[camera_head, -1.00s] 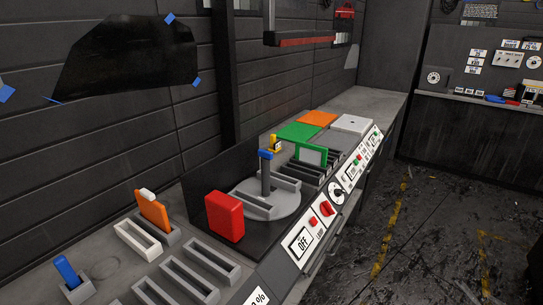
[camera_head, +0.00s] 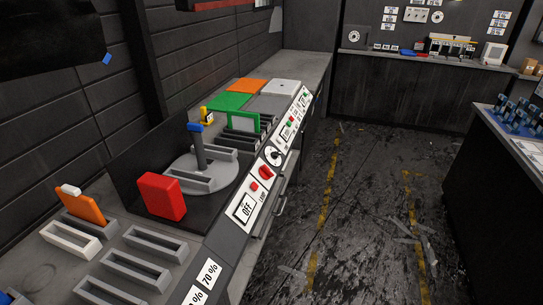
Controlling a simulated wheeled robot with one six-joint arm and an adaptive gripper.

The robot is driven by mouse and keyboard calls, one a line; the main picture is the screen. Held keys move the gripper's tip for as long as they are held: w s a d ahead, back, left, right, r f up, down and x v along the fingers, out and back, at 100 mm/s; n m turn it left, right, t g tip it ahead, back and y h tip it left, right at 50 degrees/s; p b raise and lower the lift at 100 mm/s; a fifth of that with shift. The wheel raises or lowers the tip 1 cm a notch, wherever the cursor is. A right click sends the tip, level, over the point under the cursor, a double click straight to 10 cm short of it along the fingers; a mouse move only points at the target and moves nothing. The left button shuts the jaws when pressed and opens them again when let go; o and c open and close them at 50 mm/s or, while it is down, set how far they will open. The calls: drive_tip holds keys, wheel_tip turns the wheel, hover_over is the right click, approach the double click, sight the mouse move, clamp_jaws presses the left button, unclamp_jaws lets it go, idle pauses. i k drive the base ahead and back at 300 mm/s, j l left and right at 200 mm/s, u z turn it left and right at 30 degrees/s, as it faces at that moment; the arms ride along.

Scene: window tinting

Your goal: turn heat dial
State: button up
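The sloped front panel of the bench carries several controls. A red knob (camera_head: 266,172) sits above a small red button (camera_head: 254,187) and a white display reading OFF (camera_head: 244,209). Farther along is a round black-and-white dial (camera_head: 273,155) with a dark centre. I cannot tell from the picture which of these is the heat dial. My gripper is not in view.
A red block (camera_head: 161,196) and a grey turntable (camera_head: 200,174) with a blue-topped post stand on the bench. Grey slotted holders (camera_head: 134,265) are at the near end. The floor (camera_head: 365,210) to the right is open, with a dark counter (camera_head: 497,190) at the right edge.

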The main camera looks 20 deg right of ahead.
sight(274, 155)
drive_tip(key=i+l+z, duration=0.2)
drive_tip(key=i+l, duration=0.95)
drive_tip(key=i, duration=0.1)
